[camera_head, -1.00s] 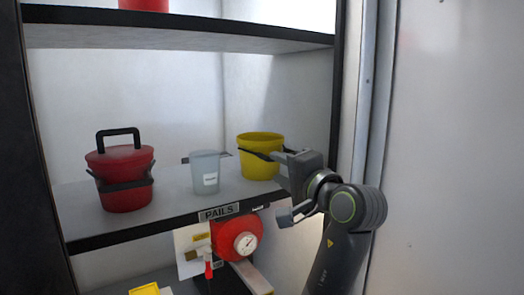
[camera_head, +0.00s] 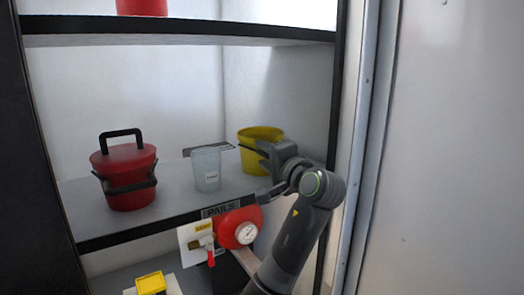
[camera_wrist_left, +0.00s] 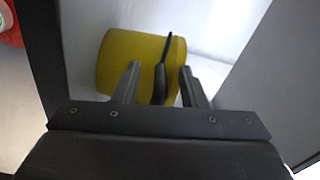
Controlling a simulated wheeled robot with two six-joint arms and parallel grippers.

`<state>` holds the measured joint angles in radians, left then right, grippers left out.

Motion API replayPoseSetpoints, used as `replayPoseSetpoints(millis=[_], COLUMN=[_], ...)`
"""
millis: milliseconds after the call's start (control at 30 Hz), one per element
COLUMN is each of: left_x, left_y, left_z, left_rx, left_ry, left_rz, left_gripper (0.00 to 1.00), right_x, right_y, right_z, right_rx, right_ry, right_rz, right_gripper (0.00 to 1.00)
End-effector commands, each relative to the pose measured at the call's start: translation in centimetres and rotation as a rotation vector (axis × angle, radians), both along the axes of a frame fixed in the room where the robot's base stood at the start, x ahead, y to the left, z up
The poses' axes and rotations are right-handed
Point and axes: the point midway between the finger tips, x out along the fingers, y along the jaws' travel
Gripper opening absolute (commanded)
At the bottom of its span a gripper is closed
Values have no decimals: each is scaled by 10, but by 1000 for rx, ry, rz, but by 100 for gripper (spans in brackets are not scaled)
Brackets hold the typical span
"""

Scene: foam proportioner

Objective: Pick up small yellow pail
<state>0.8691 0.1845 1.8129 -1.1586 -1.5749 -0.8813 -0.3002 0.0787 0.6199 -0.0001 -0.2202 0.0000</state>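The small yellow pail (camera_head: 259,136) stands upright on the right part of the middle shelf. It has a dark handle that hangs across its side. My left gripper (camera_head: 265,158) is at the pail's front right side and hides part of it. In the left wrist view, the yellow pail (camera_wrist_left: 120,60) lies just ahead of the fingers. The two fingers of the left gripper (camera_wrist_left: 160,76) are apart, with the dark handle (camera_wrist_left: 160,85) between them; neither finger clearly touches it. My right gripper is in neither view.
A translucent white pail (camera_head: 206,168) and a red lidded pail (camera_head: 125,176) stand to the left on the shelf (camera_head: 170,209). Below the shelf edge is a red gauge unit (camera_head: 238,229). The cabinet's right post and wall are close to my arm.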

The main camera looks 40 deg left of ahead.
Motion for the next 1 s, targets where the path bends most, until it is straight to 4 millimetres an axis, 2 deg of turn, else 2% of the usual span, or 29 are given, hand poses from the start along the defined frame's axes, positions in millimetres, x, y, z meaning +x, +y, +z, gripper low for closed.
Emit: replayPoseSetpoints(millis=[67, 367, 767, 1000], left_x=[0, 0, 0, 0], left_y=[0, -1, -1, -1], left_z=[0, 0, 3, 24], left_rx=[0, 0, 0, 0], left_ry=[0, 0, -1, -5], left_rz=[0, -1, -1, -1], left_gripper=[38, 0, 0, 0], right_x=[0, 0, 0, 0], right_y=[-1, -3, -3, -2], right_z=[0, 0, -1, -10], right_rx=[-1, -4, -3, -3], right_ry=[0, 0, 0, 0], right_rz=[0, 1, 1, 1], right_gripper=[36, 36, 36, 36])
